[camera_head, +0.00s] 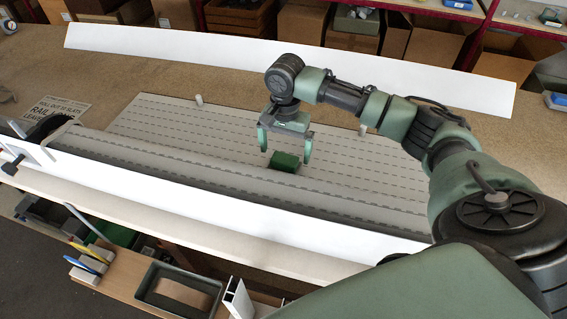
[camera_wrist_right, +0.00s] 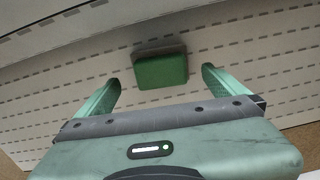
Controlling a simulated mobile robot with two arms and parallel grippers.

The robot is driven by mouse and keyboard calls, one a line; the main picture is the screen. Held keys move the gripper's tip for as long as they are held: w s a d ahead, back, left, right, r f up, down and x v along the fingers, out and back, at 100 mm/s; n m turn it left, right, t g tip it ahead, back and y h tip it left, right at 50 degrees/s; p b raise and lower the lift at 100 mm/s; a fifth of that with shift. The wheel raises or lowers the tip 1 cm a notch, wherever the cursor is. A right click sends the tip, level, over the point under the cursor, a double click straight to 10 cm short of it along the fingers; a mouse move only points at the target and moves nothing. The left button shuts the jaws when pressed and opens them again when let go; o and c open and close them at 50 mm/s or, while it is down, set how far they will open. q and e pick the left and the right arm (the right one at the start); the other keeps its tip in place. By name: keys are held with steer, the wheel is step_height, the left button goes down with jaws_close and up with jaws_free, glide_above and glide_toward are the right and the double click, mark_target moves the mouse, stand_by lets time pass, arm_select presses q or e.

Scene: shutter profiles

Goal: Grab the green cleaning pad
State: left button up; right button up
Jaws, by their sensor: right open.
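The green cleaning pad (camera_head: 285,162) is a small dark green block lying on the pale slatted sheet (camera_head: 180,125), close to the long rolled edge. My right gripper (camera_head: 287,152) is open above the pad, its two fingers pointing down. In the right wrist view the pad (camera_wrist_right: 161,70) sits ahead of and between the two green fingertips (camera_wrist_right: 162,82), apart from both. The gripper is empty. My left gripper is not in view.
A long white profile (camera_head: 250,52) lies along the back of the bench, and another white profile (camera_head: 180,190) runs along the front. A printed sign (camera_head: 57,112) lies at left. Small upright pegs (camera_head: 199,100) stand at the sheet's back edge. Shelves with boxes are behind.

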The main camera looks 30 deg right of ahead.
mark_target(285, 158)
step_height(285, 158, down, 5)
steer(key=shift+w+r+p, duration=0.1)
steer(key=shift+r+p, duration=0.1)
steer(key=shift+p, duration=0.35)
steer(key=c, duration=1.3)
steer(key=shift+r, duration=0.1)
